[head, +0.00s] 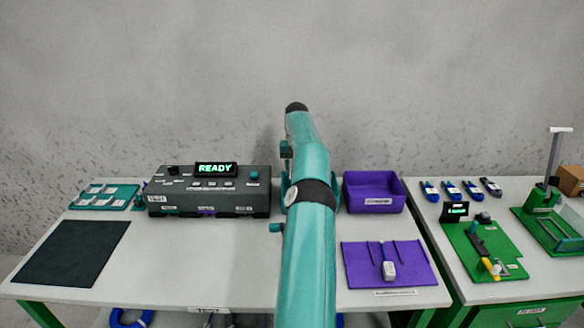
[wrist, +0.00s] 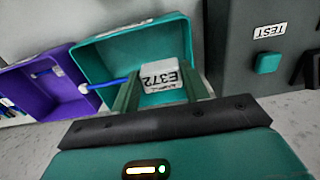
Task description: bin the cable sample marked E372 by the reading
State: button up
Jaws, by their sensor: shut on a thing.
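In the wrist view my gripper (wrist: 160,88) is shut on the cable sample (wrist: 160,76), a pale block whose label reads E372. In the head view my arm hides the gripper, the sample and most of the teal bin.
The dark tester (head: 209,202) stands left of my arm; its display (head: 215,169) reads READY. A purple mat (head: 415,268) holds a grey-white handled tool (head: 389,270). A black mat (head: 70,253) lies front left. Several blue samples and green fixtures (head: 484,250) stand on the right table.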

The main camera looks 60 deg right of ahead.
jog(key=shift+a+f, duration=0.1)
jog(key=shift+f, duration=0.5)
jog(key=shift+s+f, duration=0.2)
jog(key=shift+f, duration=0.55)
jog(key=shift+w+f, duration=0.15)
jog(key=shift+f, duration=3.5)
jog(key=shift+f, duration=1.5)
jog(key=o, duration=1.2)
jog(key=shift+a, duration=0.1)
jog(key=shift+c, duration=0.2)
jog(key=shift+r, duration=6)
